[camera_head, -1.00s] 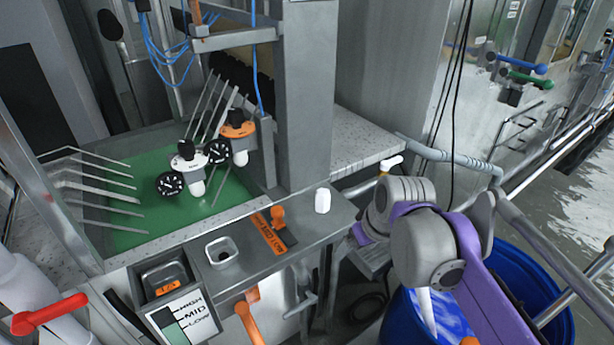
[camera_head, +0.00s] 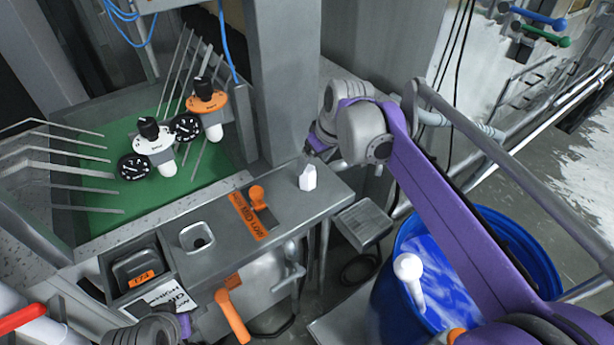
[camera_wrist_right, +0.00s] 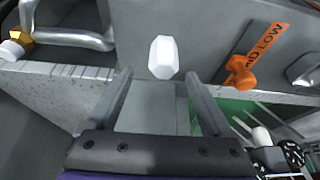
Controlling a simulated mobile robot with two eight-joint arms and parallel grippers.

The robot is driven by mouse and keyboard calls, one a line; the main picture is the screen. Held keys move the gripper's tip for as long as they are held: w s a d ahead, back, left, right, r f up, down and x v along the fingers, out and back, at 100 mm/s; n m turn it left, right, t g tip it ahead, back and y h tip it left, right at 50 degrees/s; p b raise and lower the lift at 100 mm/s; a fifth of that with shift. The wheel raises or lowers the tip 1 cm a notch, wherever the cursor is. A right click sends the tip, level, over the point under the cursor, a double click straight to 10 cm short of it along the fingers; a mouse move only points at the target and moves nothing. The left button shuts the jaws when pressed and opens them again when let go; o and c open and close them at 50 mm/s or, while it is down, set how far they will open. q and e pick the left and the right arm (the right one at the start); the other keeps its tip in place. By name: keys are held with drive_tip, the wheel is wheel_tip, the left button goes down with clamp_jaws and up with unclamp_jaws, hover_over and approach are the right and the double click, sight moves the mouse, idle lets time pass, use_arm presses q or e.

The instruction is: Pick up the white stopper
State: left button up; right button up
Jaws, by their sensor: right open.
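The white stopper (camera_head: 308,178) stands upright on the grey metal ledge (camera_head: 325,196), near its right end. It also shows in the right wrist view (camera_wrist_right: 166,57), ahead of the fingertips and roughly between them. My right gripper (camera_wrist_right: 158,76) is open and empty, with its two fingers apart. In the head view the right gripper is mostly hidden by its own wrist, just behind and to the right of the stopper. No contact with the stopper shows. A part of my left arm shows at the bottom left edge, but its gripper does not.
An orange lever (camera_head: 257,196) and a square opening (camera_head: 197,238) are on the same ledge. Valves with black gauges (camera_head: 134,167) stand over a green basin (camera_head: 110,217). A blue barrel (camera_head: 388,290) with a white-knobbed rod (camera_head: 410,270) is at the right. A column (camera_head: 281,80) rises behind the ledge.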

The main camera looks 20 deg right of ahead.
sight(308, 169)
drive_tip(key=x, duration=0.5)
drive_tip(key=shift+w+a, duration=0.1)
drive_tip(key=shift+a, duration=0.25)
clamp_jaws()
